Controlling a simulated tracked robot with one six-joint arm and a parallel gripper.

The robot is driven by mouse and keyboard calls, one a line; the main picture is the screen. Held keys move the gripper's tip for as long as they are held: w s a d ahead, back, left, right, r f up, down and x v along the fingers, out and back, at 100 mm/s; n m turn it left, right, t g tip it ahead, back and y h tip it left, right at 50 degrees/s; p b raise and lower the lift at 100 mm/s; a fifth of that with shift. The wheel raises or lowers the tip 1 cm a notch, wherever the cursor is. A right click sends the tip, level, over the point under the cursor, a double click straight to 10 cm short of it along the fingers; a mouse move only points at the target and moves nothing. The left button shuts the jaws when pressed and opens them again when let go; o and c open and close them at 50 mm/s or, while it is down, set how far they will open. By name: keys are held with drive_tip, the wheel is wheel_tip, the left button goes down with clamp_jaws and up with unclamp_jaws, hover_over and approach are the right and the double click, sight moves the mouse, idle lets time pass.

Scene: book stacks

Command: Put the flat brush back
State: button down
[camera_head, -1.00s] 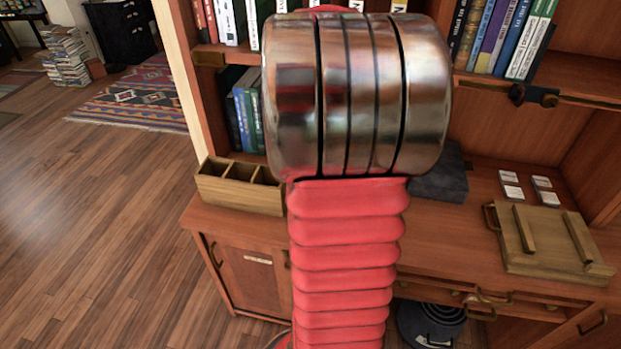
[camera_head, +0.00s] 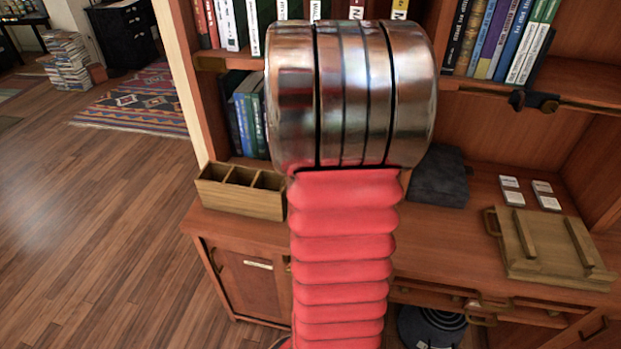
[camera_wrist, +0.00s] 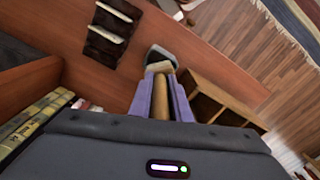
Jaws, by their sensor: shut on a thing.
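In the wrist view my gripper (camera_wrist: 164,88) has its two purple fingers closed on the tan handle of the flat brush (camera_wrist: 161,103). The brush's pale, dark-edged head (camera_wrist: 158,60) sticks out past the fingertips. The wooden box (camera_wrist: 212,101) with open compartments lies just right of the fingers, and the brush is outside it. In the head view the same box (camera_head: 241,203) stands on the cabinet's left front corner, and its compartments look empty. My gripper and the brush are hidden behind my arm there.
A dark grey block (camera_head: 438,178) stands on the cabinet top (camera_head: 440,225) behind my arm. Small white cards (camera_head: 511,190) and a wooden board with slats (camera_head: 545,246) lie to the right. Shelves of books rise behind. Open floor lies left.

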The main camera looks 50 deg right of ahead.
drive_tip(key=shift+f, duration=0.6)
drive_tip(key=c, duration=1.6)
unclamp_jaws()
drive_tip(key=shift+c, duration=0.2)
drive_tip(key=shift+r, duration=0.1)
wheel_tip(320, 180, up, 13)
drive_tip(key=shift+r, duration=0.1)
drive_tip(key=shift+a, duration=0.1)
